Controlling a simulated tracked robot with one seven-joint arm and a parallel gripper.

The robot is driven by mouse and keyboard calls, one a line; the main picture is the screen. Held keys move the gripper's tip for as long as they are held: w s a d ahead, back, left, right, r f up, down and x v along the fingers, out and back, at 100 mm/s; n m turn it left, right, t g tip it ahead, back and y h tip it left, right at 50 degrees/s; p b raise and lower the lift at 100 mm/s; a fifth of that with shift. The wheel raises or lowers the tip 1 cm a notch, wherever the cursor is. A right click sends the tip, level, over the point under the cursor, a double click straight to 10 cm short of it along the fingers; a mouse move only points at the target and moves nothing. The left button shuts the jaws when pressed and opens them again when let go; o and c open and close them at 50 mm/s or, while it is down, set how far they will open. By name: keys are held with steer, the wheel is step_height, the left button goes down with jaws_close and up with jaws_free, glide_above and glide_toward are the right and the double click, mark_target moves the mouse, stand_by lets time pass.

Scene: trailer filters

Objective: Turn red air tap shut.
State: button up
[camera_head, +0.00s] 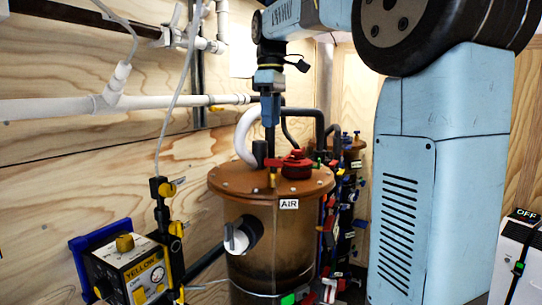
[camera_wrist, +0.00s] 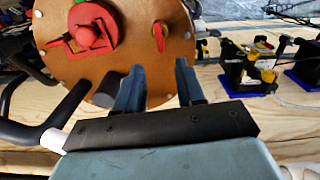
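The red air tap (camera_wrist: 159,37) is a small red lever handle on the round orange-brown lid (camera_wrist: 130,55) in the wrist view, pointing up and down the picture. It also shows in the head view (camera_head: 272,163) as a small red piece at the lid's front, near the AIR label (camera_head: 289,204). My gripper (camera_wrist: 159,66) is open, its two fingers apart with nothing between them. The tap lies in line with the gap, just beyond the fingertips. In the head view my gripper (camera_head: 270,143) points down from above the tap. I cannot tell the exact height left between them.
A larger red cap (camera_head: 296,165) stands right beside the tap on the lid; it also shows in the wrist view (camera_wrist: 90,30). A white hose (camera_head: 246,137) and black pipes (camera_head: 318,117) rise close behind.

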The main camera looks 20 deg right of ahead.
mark_target(271, 159)
step_height(271, 159, down, 10)
steer(key=shift+f, duration=0.15)
stand_by(0.3)
steer(key=shift+c, duration=0.4)
jaws_close()
